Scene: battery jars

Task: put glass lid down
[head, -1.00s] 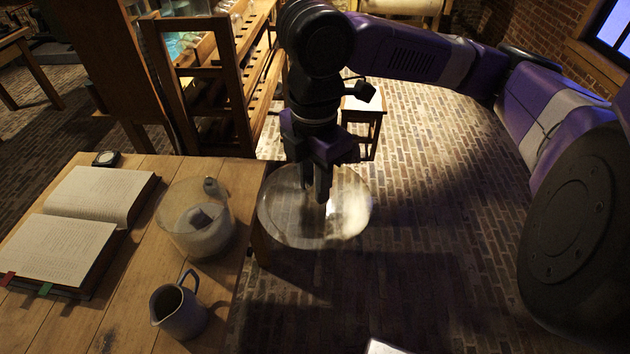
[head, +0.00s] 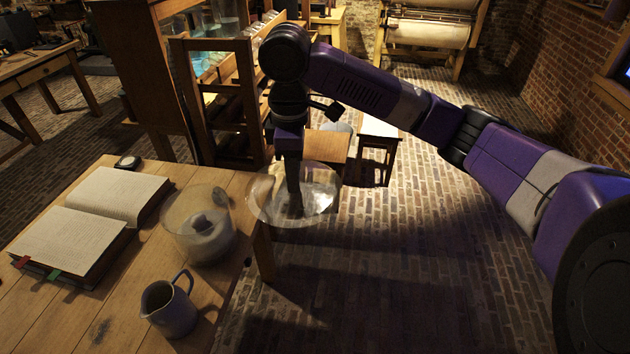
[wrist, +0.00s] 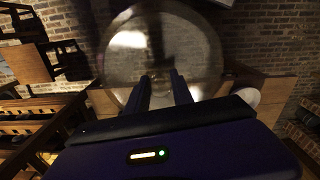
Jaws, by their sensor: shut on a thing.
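The glass lid (head: 322,195) is a clear round disc in the head view, just off the right edge of the wooden table (head: 225,290). My gripper (head: 295,205) points down and is shut on it near the middle. The lid also shows in the wrist view (wrist: 170,45), in front of my gripper's two fingers (wrist: 160,88). A knob or handle between the fingers cannot be made out. A glass jar (head: 185,230) with pale contents stands open on the table, left of the lid.
A grey jug (head: 168,308) stands near the table's front. An open book (head: 65,240) and a small dark round item (head: 128,162) lie to the left. A wooden rack (head: 215,110) stands behind. Brick floor (head: 430,270) is clear on the right.

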